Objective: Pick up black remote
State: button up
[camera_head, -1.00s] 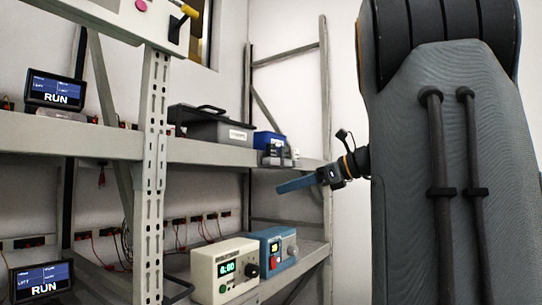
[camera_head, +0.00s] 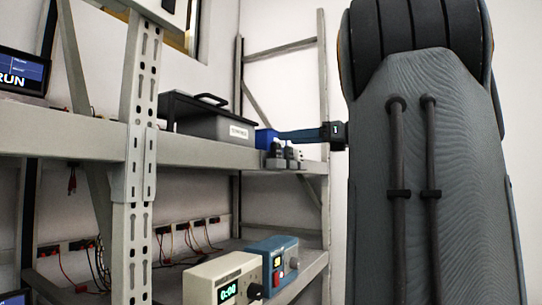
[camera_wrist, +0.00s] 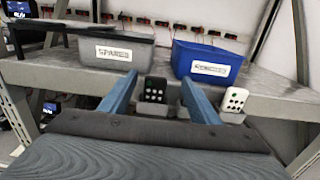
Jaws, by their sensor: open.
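The black remote (camera_wrist: 155,91) stands upright in a small grey holder at the shelf's front edge. In the wrist view it shows between the two blue fingers of my gripper (camera_wrist: 160,100), which are apart and not closed on anything. A white remote (camera_wrist: 235,99) stands in a holder to its right, outside the right finger. In the head view my gripper (camera_head: 292,136) is at shelf height at the shelf's right end, its finger side-on by the remotes. The small dark remotes (camera_head: 275,152) there are hard to tell apart.
Behind the remotes are a grey labelled bin (camera_wrist: 112,54) and a blue labelled bin (camera_wrist: 207,62). A rack post (camera_head: 139,110) stands left. On the lower shelf are a cream instrument (camera_head: 222,279) and a blue instrument (camera_head: 272,256). The space right of the rack end holds my arm.

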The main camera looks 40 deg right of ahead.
aim_at(276, 143)
jog(key=shift+a+f+p+x, duration=0.1)
jog(key=shift+f+p+x, duration=0.2)
jog(key=shift+x, duration=0.75)
jog(key=shift+a+f+p+x, duration=0.1)
jog(key=shift+p+x, duration=0.35)
jog(key=shift+x, duration=0.55)
jog(key=shift+a+f+p+x, duration=0.15)
jog(key=shift+p+x, duration=0.2)
jog(key=shift+x, duration=0.7)
jog(key=shift+s+d, duration=0.1)
jog(key=c, duration=1.1)
